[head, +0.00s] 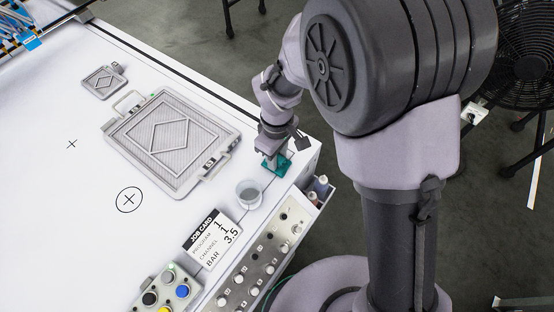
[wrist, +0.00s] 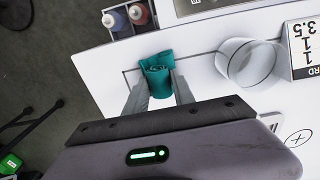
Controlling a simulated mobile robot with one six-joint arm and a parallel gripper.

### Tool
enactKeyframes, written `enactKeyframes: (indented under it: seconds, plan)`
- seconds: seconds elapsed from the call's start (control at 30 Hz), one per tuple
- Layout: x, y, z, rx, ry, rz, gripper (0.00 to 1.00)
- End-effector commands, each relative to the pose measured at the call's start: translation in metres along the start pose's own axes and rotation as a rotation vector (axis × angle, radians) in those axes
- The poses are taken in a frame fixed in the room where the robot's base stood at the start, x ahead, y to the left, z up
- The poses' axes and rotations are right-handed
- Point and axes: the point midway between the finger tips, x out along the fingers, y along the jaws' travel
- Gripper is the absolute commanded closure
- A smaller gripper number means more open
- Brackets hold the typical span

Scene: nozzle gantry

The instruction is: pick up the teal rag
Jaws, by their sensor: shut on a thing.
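The teal rag (head: 278,165) lies at the right edge of the white table, just below my gripper (head: 271,158) in the head view. In the wrist view the rag (wrist: 157,72) is bunched up and rolled between the two fingertips of my gripper (wrist: 160,88). The fingers are shut on it. Part of the rag is hidden behind the fingers. I cannot tell whether it is clear of the table surface.
A clear cup (head: 249,194) stands close to the rag, with a job card (head: 212,238) beyond it. A holder with small bottles (head: 318,190) hangs at the table edge. A framed plate (head: 172,143) lies to the left, and a control panel (head: 262,262) runs along the front.

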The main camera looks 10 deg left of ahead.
Motion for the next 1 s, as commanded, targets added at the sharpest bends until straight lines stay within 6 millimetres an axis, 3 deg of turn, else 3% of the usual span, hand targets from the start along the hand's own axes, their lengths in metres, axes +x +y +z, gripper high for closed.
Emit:
enactKeyframes:
  seconds: [0.17, 0.23, 0.43, 0.6, 0.9, 0.93, 1.0]
  plan:
    - [-0.002, 0.000, 0.000, 0.000, 0.000, 0.000, 1.00]
    - [-0.011, 0.000, -0.001, 0.000, 0.002, 0.001, 1.00]
    - [-0.067, 0.000, -0.001, 0.000, 0.003, 0.002, 1.00]
    - [-0.096, 0.000, 0.000, 0.000, 0.001, 0.001, 1.00]
    - [-0.100, 0.000, 0.000, 0.000, 0.000, 0.000, 1.00]
    - [-0.100, 0.000, 0.000, 0.000, 0.000, 0.000, 0.76]
    - [-0.100, 0.000, 0.000, 0.000, 0.000, 0.000, 0.90]
